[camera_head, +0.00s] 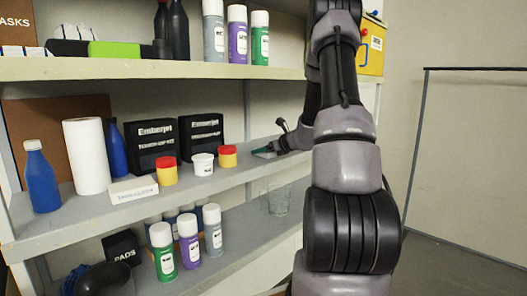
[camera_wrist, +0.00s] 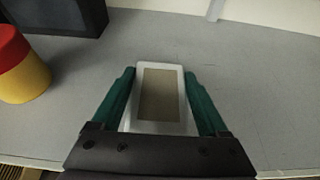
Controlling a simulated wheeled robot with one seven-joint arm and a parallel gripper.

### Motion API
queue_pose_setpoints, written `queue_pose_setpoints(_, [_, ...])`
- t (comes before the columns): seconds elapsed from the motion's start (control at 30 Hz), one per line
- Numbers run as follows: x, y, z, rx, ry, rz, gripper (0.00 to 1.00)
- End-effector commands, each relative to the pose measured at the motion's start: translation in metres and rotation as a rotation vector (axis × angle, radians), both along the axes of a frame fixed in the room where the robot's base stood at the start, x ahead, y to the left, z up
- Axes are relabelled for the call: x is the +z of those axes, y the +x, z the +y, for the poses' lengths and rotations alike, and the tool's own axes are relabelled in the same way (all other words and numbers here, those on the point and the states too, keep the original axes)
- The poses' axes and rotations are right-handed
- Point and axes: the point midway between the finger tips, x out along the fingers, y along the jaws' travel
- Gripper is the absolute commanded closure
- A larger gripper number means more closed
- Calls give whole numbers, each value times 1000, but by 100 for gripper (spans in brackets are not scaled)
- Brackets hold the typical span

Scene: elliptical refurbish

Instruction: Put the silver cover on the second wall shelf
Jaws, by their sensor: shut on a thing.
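The silver cover (camera_wrist: 160,93) is a small flat rectangle with a light silver rim and a brownish-tan inner panel. It is between the green fingers of my gripper (camera_wrist: 160,100) in the wrist view, and my gripper is shut on its sides. In the head view my gripper (camera_head: 268,151) is at the right part of the middle shelf (camera_head: 235,172), low over its surface. The cover is too small there to make out clearly. I cannot tell whether it touches the shelf surface.
A red-and-yellow jar (camera_wrist: 22,68) stands left of my gripper, with a black box (camera_wrist: 62,12) behind it. A white tub (camera_head: 202,164) and bottles share the shelf. The upper shelf (camera_head: 150,69) runs above. The shelf surface right of my gripper is clear.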

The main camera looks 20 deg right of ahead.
Motion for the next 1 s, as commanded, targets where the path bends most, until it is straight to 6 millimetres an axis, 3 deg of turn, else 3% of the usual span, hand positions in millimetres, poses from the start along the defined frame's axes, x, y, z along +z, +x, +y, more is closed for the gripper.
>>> queue_pose_setpoints(0.23, [-3, 0, 0, -1, 2, 1, 97])
queue_pose_setpoints(0.27, [-3, 0, 0, -1, 2, 1, 11])
queue_pose_setpoints(0.3, [-3, 0, 0, 0, 1, 0, 0])
queue_pose_setpoints(0.67, [3, -4, -2, -1, -1, 0, 0])
queue_pose_setpoints(1.0, [29, -63, -24, -4, -2, 0, 0])
